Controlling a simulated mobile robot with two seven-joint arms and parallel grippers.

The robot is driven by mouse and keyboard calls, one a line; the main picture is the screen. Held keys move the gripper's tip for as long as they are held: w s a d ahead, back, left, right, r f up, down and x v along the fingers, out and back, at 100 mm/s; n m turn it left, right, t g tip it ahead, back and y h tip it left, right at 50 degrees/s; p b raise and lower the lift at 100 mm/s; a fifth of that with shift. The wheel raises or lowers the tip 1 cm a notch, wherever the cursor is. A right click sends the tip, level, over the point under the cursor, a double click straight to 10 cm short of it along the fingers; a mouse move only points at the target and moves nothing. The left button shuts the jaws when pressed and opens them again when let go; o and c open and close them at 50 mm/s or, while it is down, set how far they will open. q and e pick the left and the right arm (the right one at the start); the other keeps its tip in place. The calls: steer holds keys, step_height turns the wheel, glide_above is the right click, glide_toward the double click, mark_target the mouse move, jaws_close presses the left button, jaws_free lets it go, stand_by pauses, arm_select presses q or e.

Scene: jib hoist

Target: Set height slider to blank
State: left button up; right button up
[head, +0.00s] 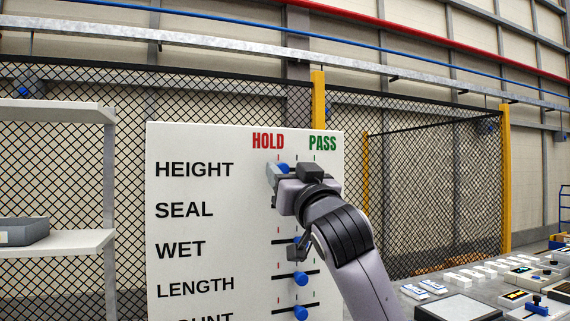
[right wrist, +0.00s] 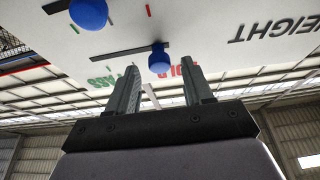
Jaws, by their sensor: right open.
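The white board (head: 190,230) has rows labelled HEIGHT, SEAL, WET and LENGTH, under a red HOLD and a green PASS. The blue height slider knob (head: 283,167) is at the HOLD end of its black slot. It also shows in the right wrist view (right wrist: 159,57), where the board appears upside down. My right gripper (head: 291,172) is open at the height row. In the right wrist view its fingers (right wrist: 160,66) stand on either side of the knob; whether they touch it I cannot tell. The gripper hides part of the height slot and the seal slider. My left gripper is out of view.
Lower on the board, the wet knob (head: 297,241) is partly hidden by my arm, and the length knob (head: 301,279) is clear. A shelf (head: 60,243) with a grey tray (head: 22,231) stands left. A bench with several small devices lies at lower right.

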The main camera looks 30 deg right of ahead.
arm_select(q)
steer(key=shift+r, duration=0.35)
arm_select(e)
steer(key=shift+x, duration=0.9)
